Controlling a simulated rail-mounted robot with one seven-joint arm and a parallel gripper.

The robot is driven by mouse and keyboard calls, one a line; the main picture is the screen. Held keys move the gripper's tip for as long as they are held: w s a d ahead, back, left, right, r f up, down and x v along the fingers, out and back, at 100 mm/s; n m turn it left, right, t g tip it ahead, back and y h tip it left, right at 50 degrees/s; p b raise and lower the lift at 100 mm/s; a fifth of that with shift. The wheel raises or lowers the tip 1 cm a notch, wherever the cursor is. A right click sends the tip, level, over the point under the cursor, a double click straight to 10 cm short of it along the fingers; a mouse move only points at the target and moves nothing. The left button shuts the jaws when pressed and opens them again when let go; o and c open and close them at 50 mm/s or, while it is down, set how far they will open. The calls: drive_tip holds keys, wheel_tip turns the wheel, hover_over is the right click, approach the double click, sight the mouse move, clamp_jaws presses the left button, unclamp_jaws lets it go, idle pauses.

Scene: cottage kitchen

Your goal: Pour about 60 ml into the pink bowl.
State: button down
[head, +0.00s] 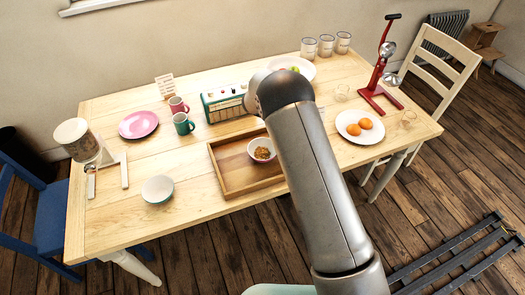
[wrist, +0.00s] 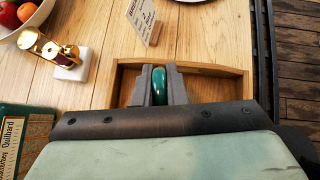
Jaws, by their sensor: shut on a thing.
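The pink bowl (head: 262,144) stands in the wooden tray (head: 233,193), near its right side in the head view. It is pale inside and holds brown, crumbly food. My gripper (wrist: 160,88) is shut on a dark green, rounded thing (wrist: 159,86), of which only a narrow strip shows between the fingers. The rest of that thing is hidden, so I cannot tell what it is. In the wrist view the fingers are in front of part of a wooden tray (wrist: 215,68). My forearm hides the gripper in the head view. No poured stream shows.
A radio (head: 224,103), a red mug (head: 177,104) and a green mug (head: 183,124) stand behind the tray. A pale bowl (head: 157,190) stands front left. Table between pale bowl and tray is clear.

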drive_tip(key=shift+s+a+f+t+h+b, duration=0.2)
drive_tip(key=shift+t+h+b, duration=0.3)
drive_tip(key=shift+b, duration=0.6)
drive_tip(key=shift+s+a+r+h+b, duration=0.1)
drive_tip(key=shift+r+h+b, duration=0.2)
drive_tip(key=shift+r+h, duration=0.2)
drive_tip(key=shift+s+a+r+t+h+b, duration=0.2)
drive_tip(key=shift+t+h+b, duration=0.1)
drive_tip(key=shift+t, duration=0.2)
drive_tip(key=shift+s+a+f+t+h+b, duration=0.25)
drive_tip(key=shift+a+t+h+b, duration=0.2)
drive_tip(key=shift+b, duration=0.4)
idle(0.6)
